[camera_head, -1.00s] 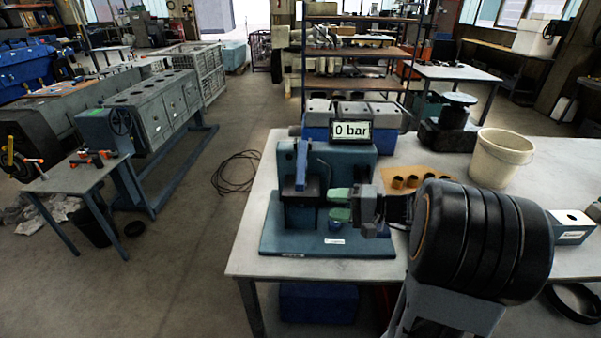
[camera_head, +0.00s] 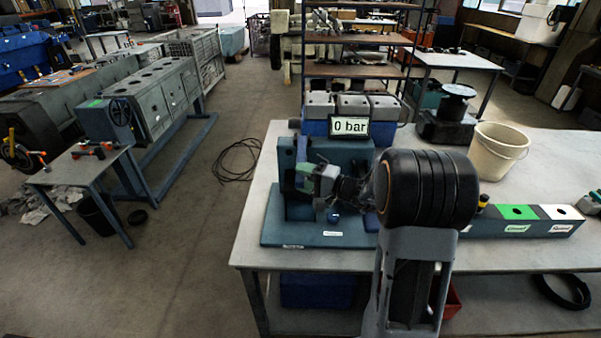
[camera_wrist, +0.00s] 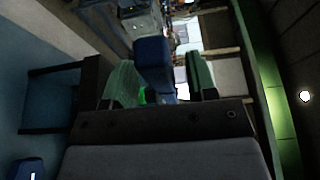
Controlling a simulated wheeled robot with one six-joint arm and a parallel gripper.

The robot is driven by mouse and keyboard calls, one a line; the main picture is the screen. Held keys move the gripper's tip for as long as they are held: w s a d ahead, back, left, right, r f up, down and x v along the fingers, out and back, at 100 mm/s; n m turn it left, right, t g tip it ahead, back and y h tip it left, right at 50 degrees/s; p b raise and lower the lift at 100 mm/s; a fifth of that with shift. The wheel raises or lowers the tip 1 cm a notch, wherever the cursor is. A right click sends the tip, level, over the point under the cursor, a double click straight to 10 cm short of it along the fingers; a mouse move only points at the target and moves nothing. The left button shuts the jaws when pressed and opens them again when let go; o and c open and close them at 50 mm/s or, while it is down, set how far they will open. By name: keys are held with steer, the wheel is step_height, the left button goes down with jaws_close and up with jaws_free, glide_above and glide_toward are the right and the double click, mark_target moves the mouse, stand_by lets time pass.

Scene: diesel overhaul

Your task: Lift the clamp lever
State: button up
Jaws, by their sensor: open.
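The teal test stand has a base plate (camera_head: 285,233) on the table. My gripper (camera_head: 304,178) reaches to its left upright part in the head view, with green finger pads. In the wrist view, a blue bar that looks like the clamp lever (camera_wrist: 153,58) stands between the two green pads of my gripper (camera_wrist: 161,80). The jaws are open. The bar is nearer the left pad, and I cannot tell whether it touches. In the head view my gripper and arm hide most of the lever.
A "0 bar" display (camera_head: 349,128) stands on the stand behind my gripper. A long box with green and white panels (camera_head: 480,221) lies to the right on the table (camera_head: 440,255). A cream bucket (camera_head: 497,150) stands further back.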

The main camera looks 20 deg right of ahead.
steer(key=shift+w+a, duration=0.35)
steer(key=shift+a, duration=0.1)
jaws_close()
stand_by(0.3)
